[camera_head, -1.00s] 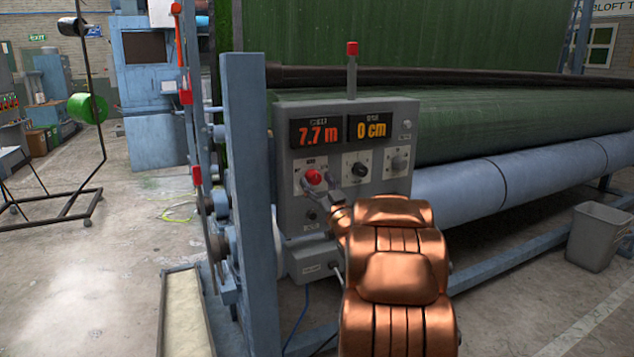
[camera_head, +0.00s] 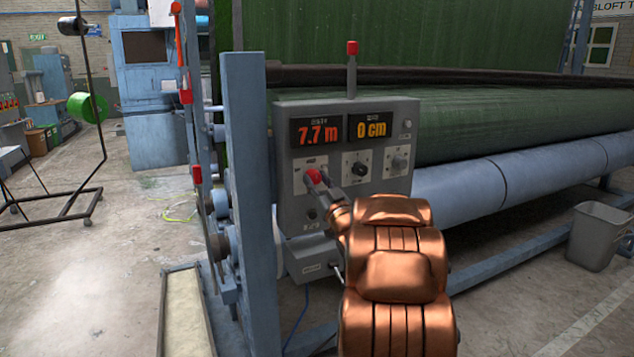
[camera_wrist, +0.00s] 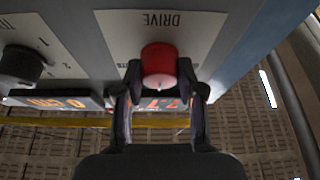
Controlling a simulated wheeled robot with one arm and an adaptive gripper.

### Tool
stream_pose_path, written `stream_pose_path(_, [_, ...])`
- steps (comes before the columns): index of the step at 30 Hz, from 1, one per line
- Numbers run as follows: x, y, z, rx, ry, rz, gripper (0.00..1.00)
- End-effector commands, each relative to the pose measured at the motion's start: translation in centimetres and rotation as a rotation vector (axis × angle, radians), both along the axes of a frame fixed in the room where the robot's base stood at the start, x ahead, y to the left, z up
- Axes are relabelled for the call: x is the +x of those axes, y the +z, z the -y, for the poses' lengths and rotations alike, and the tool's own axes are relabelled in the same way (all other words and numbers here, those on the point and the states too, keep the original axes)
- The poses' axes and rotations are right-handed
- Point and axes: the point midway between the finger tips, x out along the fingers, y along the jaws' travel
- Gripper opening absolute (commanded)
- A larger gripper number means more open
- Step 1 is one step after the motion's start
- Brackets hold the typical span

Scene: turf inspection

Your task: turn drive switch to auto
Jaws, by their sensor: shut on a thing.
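The red drive switch (camera_head: 312,176) is a round knob on the left plate of the grey control box (camera_head: 293,222). In the wrist view the red knob (camera_wrist: 159,66) sits below the word DRIVE, which appears upside down, and a pale mark shows on its near edge. My gripper (camera_head: 318,181) reaches the knob from the lower right. In the wrist view my gripper's dark fingers (camera_wrist: 160,84) stand on both sides of the knob and are shut on it. The position labels around the knob are too small or hidden to read.
A black selector knob (camera_head: 359,169) and a grey knob (camera_head: 398,163) sit to the right on the same box. Displays above read 7.7 m and 0 cm. A blue frame post (camera_head: 250,200) stands close left. A grey bin (camera_head: 596,237) stands at the right.

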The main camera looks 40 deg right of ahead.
Motion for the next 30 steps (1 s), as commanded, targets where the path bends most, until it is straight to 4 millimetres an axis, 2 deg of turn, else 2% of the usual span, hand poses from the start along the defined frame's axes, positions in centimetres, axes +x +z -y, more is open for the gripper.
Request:
stream_pose_path(11, [0.04, 0.17, -0.11, 0.090, 0.001, 0.034, 0.04])
stream_pose_path(30, [0.10, 0.21, -0.36, 0.623, 0.003, 0.224, 0.04])
